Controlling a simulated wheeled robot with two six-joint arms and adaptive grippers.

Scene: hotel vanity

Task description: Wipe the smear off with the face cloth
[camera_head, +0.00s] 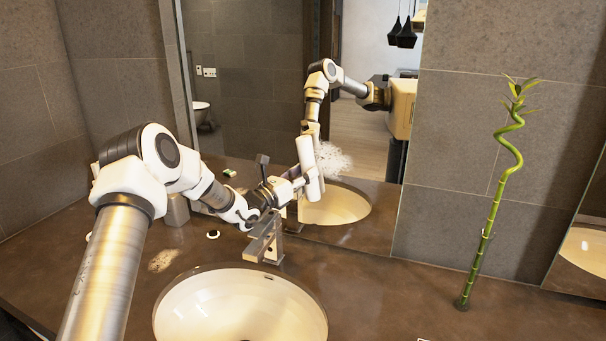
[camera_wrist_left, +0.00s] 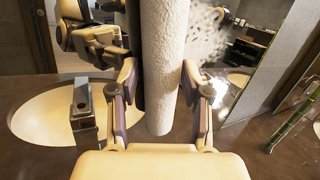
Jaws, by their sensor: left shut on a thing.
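My left gripper (camera_head: 298,183) is shut on a rolled white face cloth (camera_head: 306,160), held upright in front of the mirror. In the left wrist view the cloth (camera_wrist_left: 165,65) stands between the two fingers (camera_wrist_left: 158,92). A white speckled smear (camera_head: 334,160) shows on the mirror, just right of the cloth. It also shows in the wrist view (camera_wrist_left: 208,42), partly hidden behind the cloth. I cannot tell whether the cloth touches the glass. A pale tan patch (camera_head: 163,260) lies on the counter left of the sink. My right gripper is not in view.
The mirror (camera_head: 245,100) reflects my arm and the room. The tap (camera_head: 264,242) stands below my left gripper, behind the round sink (camera_head: 240,310). A tall bamboo stem (camera_head: 488,225) stands at right. A metal cup (camera_head: 176,210) is near my left forearm. The counter between sink and bamboo is clear.

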